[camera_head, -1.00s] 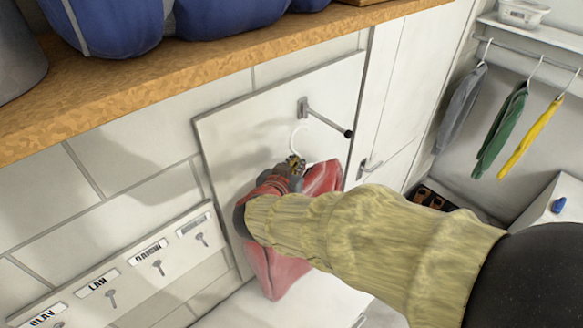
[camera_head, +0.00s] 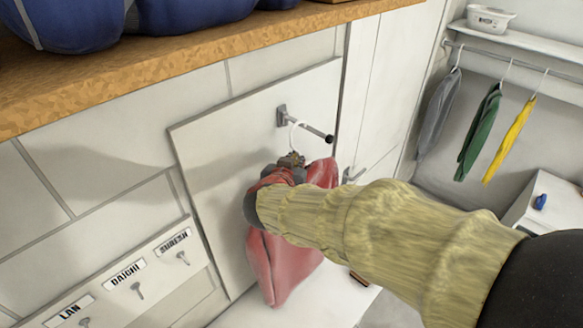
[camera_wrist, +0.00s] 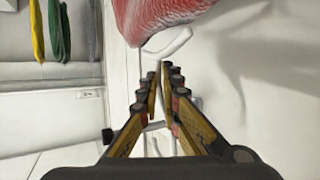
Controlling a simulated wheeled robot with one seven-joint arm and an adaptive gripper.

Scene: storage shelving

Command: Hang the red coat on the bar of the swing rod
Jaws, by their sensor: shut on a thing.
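The red coat (camera_head: 283,262) hangs below my gripper (camera_head: 291,161) in the head view, partly hidden by my arm. My gripper is shut on the neck of its white hanger (camera_head: 293,139). The hanger's hook overlaps the bar of the swing rod (camera_head: 309,128) near its wall mount; I cannot tell whether it is over the bar or in front of it. In the wrist view, the fingers (camera_wrist: 166,68) close around the hanger (camera_wrist: 168,46), with the coat (camera_wrist: 160,14) at the top edge.
The rod sits on a pale wall panel (camera_head: 215,165). A wooden shelf (camera_head: 150,75) runs above it. Name-labelled hooks (camera_head: 126,273) are at lower left. Grey, green (camera_head: 478,135) and yellow (camera_head: 510,138) garments hang on a rail at right. A white cabinet door stands right of the panel.

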